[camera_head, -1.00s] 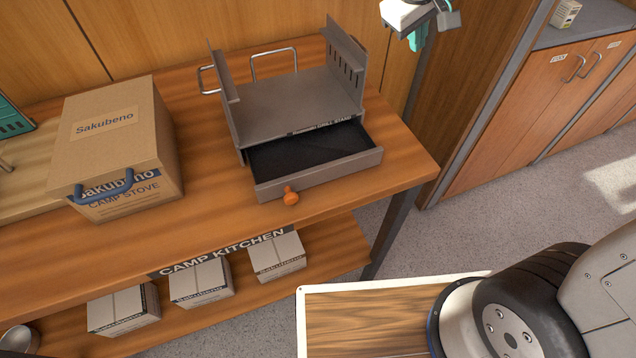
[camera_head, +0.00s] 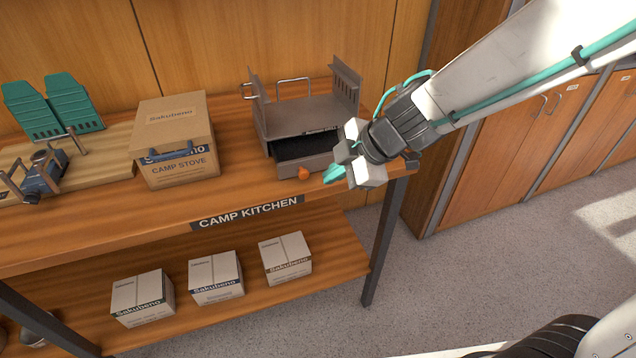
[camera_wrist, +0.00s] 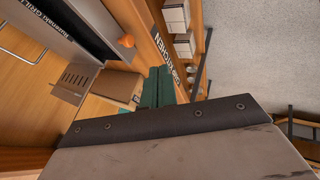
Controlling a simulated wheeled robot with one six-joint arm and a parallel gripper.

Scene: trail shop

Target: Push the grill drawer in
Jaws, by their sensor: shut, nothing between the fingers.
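The grey metal grill (camera_head: 300,117) stands on the wooden counter near its right end. Its drawer (camera_head: 290,168) juts out at the front, with a dark inside and an orange knob (camera_head: 304,173) on its front face. In the wrist view the knob (camera_wrist: 127,41) shows at the upper middle, beside the drawer's front. My gripper (camera_head: 333,174), with teal fingers, is shut and empty. In the head view it appears just right of the knob and covers the drawer's right end. In the wrist view its teal fingers (camera_wrist: 158,88) point past the knob, apart from it.
A Camp Stove carton (camera_head: 175,140) stands left of the grill. Further left are a small blue stove (camera_head: 42,172) and green folding panels (camera_head: 55,105). Several small boxes (camera_head: 216,278) sit on the lower shelf. The counter's front strip is clear.

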